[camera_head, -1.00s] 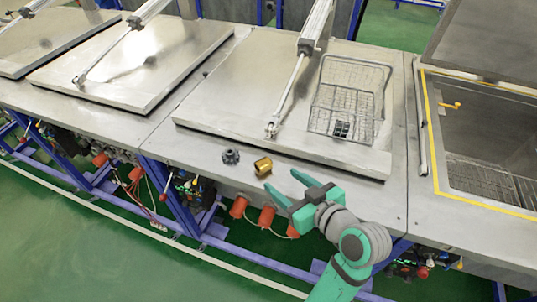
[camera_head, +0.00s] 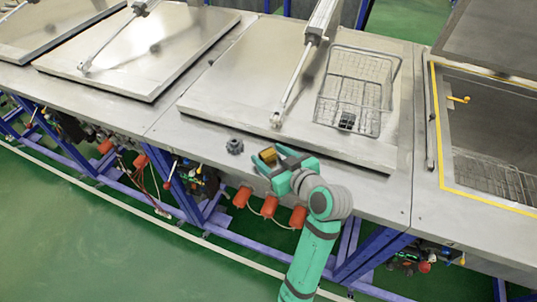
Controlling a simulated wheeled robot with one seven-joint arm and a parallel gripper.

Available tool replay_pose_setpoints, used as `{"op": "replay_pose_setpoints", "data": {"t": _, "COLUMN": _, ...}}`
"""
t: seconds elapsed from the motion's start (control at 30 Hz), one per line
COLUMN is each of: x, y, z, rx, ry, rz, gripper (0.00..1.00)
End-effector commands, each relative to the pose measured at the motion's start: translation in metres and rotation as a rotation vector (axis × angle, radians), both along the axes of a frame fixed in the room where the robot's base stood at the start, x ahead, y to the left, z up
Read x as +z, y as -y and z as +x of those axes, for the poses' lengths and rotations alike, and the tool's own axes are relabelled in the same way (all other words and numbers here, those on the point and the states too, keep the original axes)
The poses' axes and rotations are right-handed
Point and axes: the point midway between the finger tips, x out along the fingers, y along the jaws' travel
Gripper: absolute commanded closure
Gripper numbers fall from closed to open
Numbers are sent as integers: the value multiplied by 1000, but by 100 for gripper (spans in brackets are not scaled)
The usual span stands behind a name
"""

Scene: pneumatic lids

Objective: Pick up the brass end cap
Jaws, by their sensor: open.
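The brass end cap (camera_head: 268,155) is a small gold cylinder on the steel bench top, in front of the closed lid's front edge. My gripper (camera_head: 268,160) is green with dark parts and is open at the cap. Its fingers reach to both sides of the cap or very close to it, and they hide part of it. I cannot tell whether a finger touches the cap.
A dark toothed knob or gear (camera_head: 235,146) sits on the bench just left of the cap. A wire basket (camera_head: 352,92) holding a small dark block (camera_head: 347,121) stands on the lid (camera_head: 240,95). A pneumatic cylinder (camera_head: 315,25) reaches down to the lid. An open tank (camera_head: 490,135) is at right.

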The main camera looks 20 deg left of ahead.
Motion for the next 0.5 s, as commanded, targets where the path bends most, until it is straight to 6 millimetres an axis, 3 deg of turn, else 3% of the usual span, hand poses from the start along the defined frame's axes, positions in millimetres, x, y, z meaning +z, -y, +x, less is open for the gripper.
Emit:
{"op": "replay_pose_setpoints", "data": {"t": 0.27, "x": -1, "y": -3, "z": 2, "rx": -1, "ry": 1, "rz": -1, "gripper": 44}}
{"op": "replay_pose_setpoints", "data": {"t": 0.37, "x": -1, "y": -3, "z": 2, "rx": -1, "ry": 0, "rz": 0, "gripper": 63}}
{"op": "replay_pose_setpoints", "data": {"t": 0.5, "x": -1, "y": -3, "z": 2, "rx": -1, "ry": 0, "rz": 0, "gripper": 96}}
